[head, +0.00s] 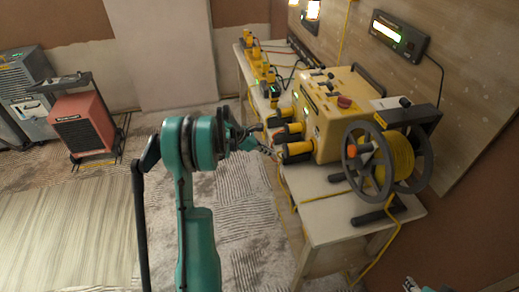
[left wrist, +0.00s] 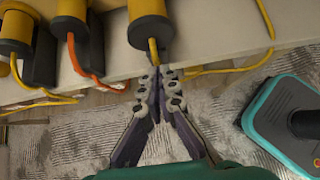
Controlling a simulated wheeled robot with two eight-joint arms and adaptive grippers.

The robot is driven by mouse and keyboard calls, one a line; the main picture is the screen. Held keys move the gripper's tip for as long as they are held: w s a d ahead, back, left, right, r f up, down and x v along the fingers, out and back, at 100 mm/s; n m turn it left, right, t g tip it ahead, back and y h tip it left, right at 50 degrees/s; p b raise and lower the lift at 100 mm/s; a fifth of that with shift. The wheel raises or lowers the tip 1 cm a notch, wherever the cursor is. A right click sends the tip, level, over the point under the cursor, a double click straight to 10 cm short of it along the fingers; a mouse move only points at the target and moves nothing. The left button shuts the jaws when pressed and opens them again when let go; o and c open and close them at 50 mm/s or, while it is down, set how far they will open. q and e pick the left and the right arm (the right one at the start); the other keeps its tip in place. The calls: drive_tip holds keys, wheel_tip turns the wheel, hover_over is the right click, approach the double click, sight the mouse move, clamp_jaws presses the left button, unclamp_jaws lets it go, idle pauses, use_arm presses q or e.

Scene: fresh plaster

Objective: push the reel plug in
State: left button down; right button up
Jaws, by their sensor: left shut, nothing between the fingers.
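A yellow power box (head: 335,105) stands on the bench with several yellow plugs on its left-facing side. The nearest plug (head: 297,150) sits lowest, in front of the middle plug (head: 288,131); this nearest plug also shows in the left wrist view (left wrist: 150,27) with a yellow cord at its rear. The yellow cable reel (head: 397,162) stands at the box's near side. My left gripper (left wrist: 160,74) is shut and empty, its fingertips right at the cord end of the nearest plug; I cannot tell whether they touch. A piece of my right gripper (head: 412,285) shows at the bottom edge.
The bench edge (left wrist: 220,50) runs close by the fingers. Yellow and orange cords (left wrist: 85,65) hang off it. More yellow plugs and adapters (head: 262,70) stand at the bench's far end. A red heater (head: 82,122) stands on the floor at left.

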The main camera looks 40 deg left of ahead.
sight(287, 146)
use_arm(q)
drive_tip(key=shift+w+d+r, duration=0.15)
drive_tip(key=shift+w+d, duration=1.05)
drive_tip(key=shift+w, duration=0.15)
drive_tip(key=w+d+b, duration=0.1)
drive_tip(key=w+d, duration=0.2)
drive_tip(key=w, duration=0.1)
drive_tip(key=shift+d, duration=0.2)
drive_tip(key=shift+s+a, duration=0.1)
